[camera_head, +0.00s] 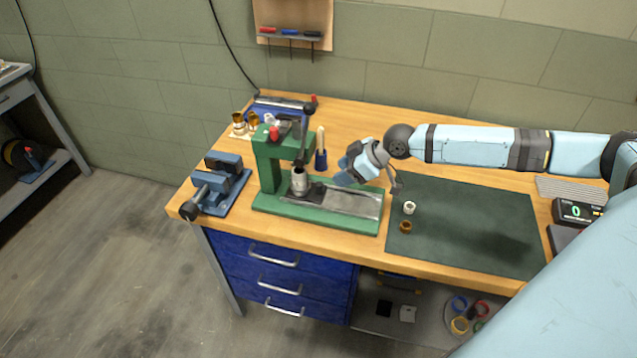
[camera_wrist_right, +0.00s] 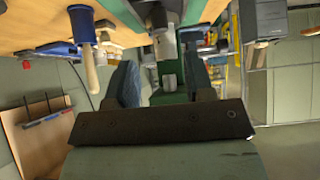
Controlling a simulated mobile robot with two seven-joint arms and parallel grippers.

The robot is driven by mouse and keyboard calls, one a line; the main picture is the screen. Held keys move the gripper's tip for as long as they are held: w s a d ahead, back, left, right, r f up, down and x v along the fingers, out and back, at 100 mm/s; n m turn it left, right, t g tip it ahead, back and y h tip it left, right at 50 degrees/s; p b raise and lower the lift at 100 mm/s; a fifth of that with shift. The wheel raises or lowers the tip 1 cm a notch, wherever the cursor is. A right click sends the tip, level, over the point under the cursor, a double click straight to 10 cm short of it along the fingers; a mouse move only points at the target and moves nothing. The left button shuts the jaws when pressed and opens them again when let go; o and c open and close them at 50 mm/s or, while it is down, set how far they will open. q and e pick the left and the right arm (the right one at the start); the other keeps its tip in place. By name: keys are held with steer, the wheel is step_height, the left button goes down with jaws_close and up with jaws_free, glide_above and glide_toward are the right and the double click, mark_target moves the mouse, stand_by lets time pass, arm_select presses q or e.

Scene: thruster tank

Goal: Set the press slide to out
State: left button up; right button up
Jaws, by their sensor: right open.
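The green press (camera_head: 270,165) stands on the bench, with its ram lever and black knob above. Its slide (camera_head: 315,191) looks like a dark piece at the left part of the metal track (camera_head: 350,202), beneath the ram. A metal cylinder (camera_head: 299,183) stands there. My right gripper (camera_head: 343,172) is open and empty, above the track and right of the slide, pointing left towards the press. In the right wrist view its two fingers (camera_wrist_right: 160,68) stand apart, with the green press between and beyond them. My left gripper is not in view.
A blue vise (camera_head: 215,190) stands left of the press. A dark green mat (camera_head: 465,220) with a white ring (camera_head: 409,208) and a brass ring (camera_head: 405,227) lies to the right. A meter (camera_head: 575,211) stands at the far right.

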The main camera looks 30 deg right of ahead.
mark_target(320, 184)
steer(key=x, duration=0.9)
steer(key=shift+p, duration=0.3)
jaws_close()
